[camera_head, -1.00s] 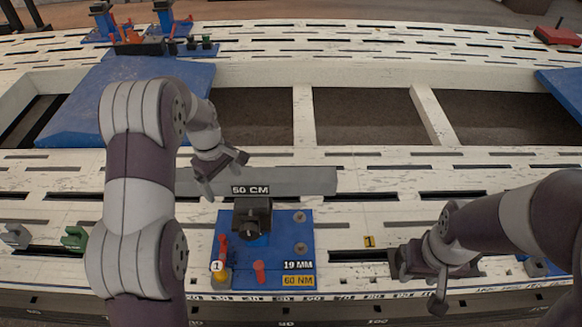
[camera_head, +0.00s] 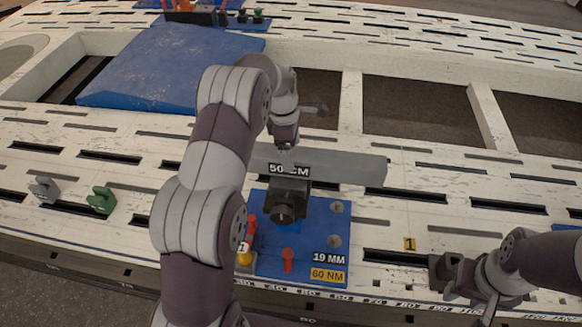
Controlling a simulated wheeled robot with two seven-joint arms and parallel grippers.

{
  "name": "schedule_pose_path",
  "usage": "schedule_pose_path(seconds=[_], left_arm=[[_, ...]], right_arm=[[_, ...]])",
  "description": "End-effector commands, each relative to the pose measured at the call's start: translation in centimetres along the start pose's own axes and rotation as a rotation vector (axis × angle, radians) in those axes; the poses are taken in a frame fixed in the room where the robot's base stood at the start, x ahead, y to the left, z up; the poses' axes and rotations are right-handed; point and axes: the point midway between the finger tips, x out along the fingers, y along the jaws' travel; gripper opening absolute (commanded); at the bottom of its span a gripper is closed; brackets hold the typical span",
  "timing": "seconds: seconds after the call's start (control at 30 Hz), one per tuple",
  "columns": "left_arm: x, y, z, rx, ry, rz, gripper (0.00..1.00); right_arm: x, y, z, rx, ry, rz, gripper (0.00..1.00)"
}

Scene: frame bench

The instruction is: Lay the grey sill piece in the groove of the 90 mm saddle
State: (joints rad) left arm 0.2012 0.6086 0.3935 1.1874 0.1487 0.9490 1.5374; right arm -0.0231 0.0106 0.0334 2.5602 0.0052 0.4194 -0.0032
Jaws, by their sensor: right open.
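A long grey bar (camera_head: 345,167), which looks like the sill piece, lies across the bench behind a black clamp-like block (camera_head: 287,202) labelled 50 CM. Its left part is partly hidden by my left arm. My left gripper (camera_head: 290,127) is just beyond the bar's left part, seen side-on; its jaw opening is unclear. My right gripper (camera_head: 470,298) is open and empty near the front edge at the right. No saddle marked 90 mm can be read. A small grey bracket (camera_head: 45,188) and a green bracket (camera_head: 102,200) stand at the left; I cannot tell whether they are saddles.
The black block is on a blue plate (camera_head: 318,236) with red pegs and labels 19 MM and 60 NM. A blue panel (camera_head: 170,75) and open bays lie behind. The white bench (camera_head: 110,145) is slotted.

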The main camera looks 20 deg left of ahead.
Motion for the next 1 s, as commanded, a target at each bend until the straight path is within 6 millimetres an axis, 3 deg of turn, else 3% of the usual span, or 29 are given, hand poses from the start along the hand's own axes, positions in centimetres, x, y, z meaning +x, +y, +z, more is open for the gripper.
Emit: schedule_pose_path(seconds=[0.03, 0.13, 0.37, 0.63, 1.0], left_arm=[[1.4, -0.1, -0.2, 0.000, 0.000, -0.004, 0.94], [3.0, -0.1, -0.2, 0.000, 0.000, -0.004, 0.94], [3.2, -0.1, -0.1, 0.001, 0.000, -0.002, 0.90], [3.2, -0.1, -0.1, 0.001, 0.000, -0.001, 0.02], [2.6, 0.2, -0.1, 0.001, 0.000, 0.007, 0.00]], right_arm=[[0.5, 0.0, 0.1, 0.000, 0.000, 0.000, 0.43], [0.8, 0.0, 0.1, 0.000, 0.000, 0.000, 0.43], [0.7, 0.0, 0.1, 0.000, 0.000, 0.000, 0.43], [0.7, 0.0, 0.1, 0.000, 0.000, 0.000, 0.43], [0.5, 0.0, 0.1, 0.000, 0.000, 0.000, 0.43]])
